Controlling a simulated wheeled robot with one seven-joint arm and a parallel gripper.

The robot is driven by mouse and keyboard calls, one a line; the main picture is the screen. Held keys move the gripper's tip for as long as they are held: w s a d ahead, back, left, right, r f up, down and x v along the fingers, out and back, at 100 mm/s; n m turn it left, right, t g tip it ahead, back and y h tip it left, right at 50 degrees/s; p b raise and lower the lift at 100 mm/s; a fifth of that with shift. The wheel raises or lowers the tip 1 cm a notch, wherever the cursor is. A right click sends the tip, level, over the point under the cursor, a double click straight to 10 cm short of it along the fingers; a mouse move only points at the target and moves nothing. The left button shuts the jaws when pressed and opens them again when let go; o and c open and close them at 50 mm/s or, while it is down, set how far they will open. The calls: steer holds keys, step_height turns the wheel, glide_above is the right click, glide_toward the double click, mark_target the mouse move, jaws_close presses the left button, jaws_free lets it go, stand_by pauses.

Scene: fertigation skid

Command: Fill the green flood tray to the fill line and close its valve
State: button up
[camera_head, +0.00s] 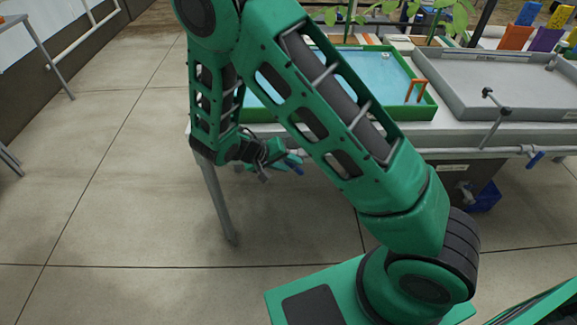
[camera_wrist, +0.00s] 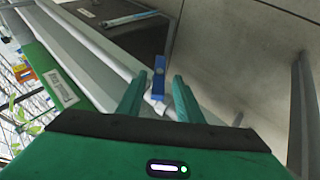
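The green flood tray (camera_head: 428,110) stands on the bench, partly hidden behind my arm. Blue water (camera_head: 375,70) covers its floor; I cannot make out the fill line or the exact level. An orange bracket (camera_head: 416,84) sits at its right corner. Below the tray's front edge is a valve with a blue handle (camera_head: 294,163); the blue handle also shows in the wrist view (camera_wrist: 159,64). My gripper (camera_head: 276,158) is low at the bench front beside this valve. In the wrist view my gripper (camera_wrist: 157,82) is open, its fingers apart on either side of the handle; contact is not visible.
A grey tray (camera_head: 495,109) stands to the right, with its own blue-handled valve (camera_head: 535,160) on the front pipe. A blue bucket (camera_head: 485,198) hangs or stands below. A bench leg (camera_head: 216,200) is close to my gripper.

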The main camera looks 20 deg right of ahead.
steer(key=shift+x, duration=1.3)
steer(key=shift+c, duration=0.6)
